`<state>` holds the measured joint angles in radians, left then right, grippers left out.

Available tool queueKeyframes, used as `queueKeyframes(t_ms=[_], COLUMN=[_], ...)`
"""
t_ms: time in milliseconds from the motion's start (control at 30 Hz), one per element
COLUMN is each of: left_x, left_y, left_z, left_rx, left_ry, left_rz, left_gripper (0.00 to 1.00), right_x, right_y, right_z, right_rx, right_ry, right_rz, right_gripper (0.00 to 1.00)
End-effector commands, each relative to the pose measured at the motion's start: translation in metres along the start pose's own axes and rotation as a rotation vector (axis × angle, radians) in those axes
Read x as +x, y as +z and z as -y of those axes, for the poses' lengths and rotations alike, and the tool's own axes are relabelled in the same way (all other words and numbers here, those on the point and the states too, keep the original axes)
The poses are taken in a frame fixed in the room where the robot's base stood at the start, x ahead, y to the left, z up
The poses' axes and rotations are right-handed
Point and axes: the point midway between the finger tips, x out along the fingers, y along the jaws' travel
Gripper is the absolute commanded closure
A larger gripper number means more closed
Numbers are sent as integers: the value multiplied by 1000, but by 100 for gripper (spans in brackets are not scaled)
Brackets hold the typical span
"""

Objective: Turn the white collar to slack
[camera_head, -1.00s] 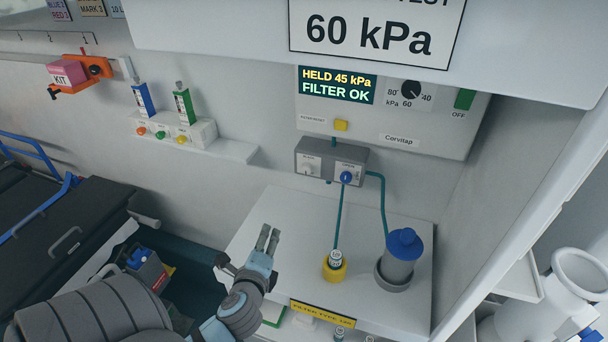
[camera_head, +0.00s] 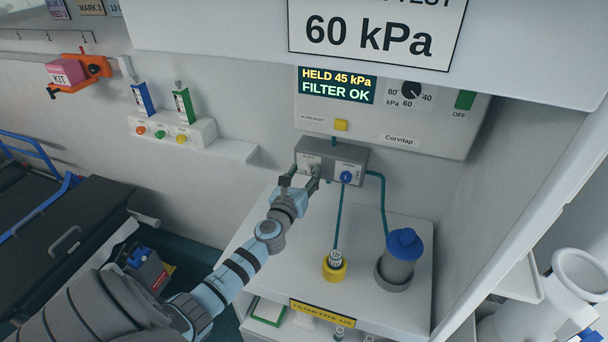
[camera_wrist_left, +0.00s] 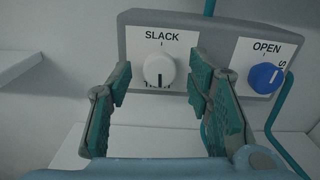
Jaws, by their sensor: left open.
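The white collar (camera_wrist_left: 159,70) is a round knob on a white plate on the grey valve box. SLACK is printed above it; a lower label is partly hidden. Its dark mark points down, away from SLACK. In the head view the collar (camera_head: 313,168) is partly screened by my left gripper (camera_head: 299,181). That gripper is open. In the wrist view its fingers stand left and right of the collar, with a gap on each side, not closed on it. My right gripper is not in view.
A blue knob (camera_wrist_left: 266,76) marked OPEN sits on the box just right of the collar, near my right-hand finger. Teal tubes run down to a yellow-based fitting (camera_head: 335,266) and a blue-capped canister (camera_head: 400,262). The shelf top left of them is mostly clear.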

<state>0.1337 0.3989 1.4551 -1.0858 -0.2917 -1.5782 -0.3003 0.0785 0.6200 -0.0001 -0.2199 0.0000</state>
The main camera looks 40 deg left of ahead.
Motion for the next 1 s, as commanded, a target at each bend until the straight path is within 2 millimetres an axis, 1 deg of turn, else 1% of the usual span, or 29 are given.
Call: queueKeyframes(t_ms=[200, 233, 467, 500, 533, 767, 1000], left_x=[1, 1, 1, 1, 1, 1, 1], left_y=[0, 0, 0, 0, 0, 0, 0], left_z=[0, 0, 0, 0, 0, 0, 0], left_rx=[-1, -1, -1, -1, -1, -17, -104], left_ry=[0, 0, 0, 0, 0, 0, 0], left_rz=[0, 0, 0, 0, 0, 0, 0], left_gripper=[54, 55, 92, 98, 100, 100, 100], right_x=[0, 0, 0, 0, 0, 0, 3], right_y=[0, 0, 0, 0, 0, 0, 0], right_z=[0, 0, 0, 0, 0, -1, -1], right_rx=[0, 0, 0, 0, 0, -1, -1], right_ry=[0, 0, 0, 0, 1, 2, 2], right_rz=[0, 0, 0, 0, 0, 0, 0], right_gripper=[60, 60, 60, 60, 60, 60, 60])
